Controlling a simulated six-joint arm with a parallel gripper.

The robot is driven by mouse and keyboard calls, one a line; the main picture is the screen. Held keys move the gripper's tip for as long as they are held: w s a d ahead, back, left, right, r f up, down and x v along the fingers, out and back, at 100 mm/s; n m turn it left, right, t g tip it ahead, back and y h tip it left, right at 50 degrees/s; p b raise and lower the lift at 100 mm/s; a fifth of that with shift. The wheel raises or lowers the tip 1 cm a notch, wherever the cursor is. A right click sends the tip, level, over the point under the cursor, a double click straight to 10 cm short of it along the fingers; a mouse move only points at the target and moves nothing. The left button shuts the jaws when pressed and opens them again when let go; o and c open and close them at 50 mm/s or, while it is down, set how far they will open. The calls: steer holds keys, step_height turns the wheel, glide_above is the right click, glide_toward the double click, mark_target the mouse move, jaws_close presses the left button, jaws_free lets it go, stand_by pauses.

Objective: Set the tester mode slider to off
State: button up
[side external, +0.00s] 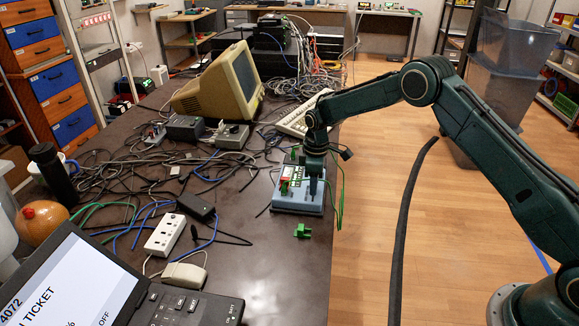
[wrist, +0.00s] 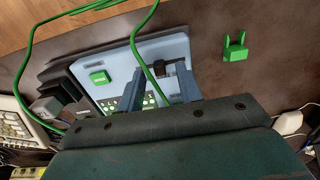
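The tester (side external: 298,203) is a flat light-blue box lying on the dark table near its right edge. My gripper (side external: 308,182) is low over it, pointing down. In the wrist view, the tester (wrist: 115,62) shows a green block on its left part and rows of small green keys or lights. My gripper's two fingers (wrist: 160,84) stand apart over the panel, with no object clearly held between them. A small dark block (wrist: 172,67), possibly the slider, is beside the right finger. Its setting and any contact are unclear.
A green cable (wrist: 143,50) crosses the panel. A green clip (side external: 302,231) lies in front of the tester. A keyboard (side external: 303,117), old monitor (side external: 222,82) and tangled cables lie behind. A laptop (side external: 75,285) showing "TICKET" and "OFF" and a power strip (side external: 165,234) are front left.

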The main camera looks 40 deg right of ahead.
mark_target(312, 200)
steer(key=shift+f, duration=0.7)
jaws_close()
steer(key=shift+s+a, duration=1.05)
jaws_free()
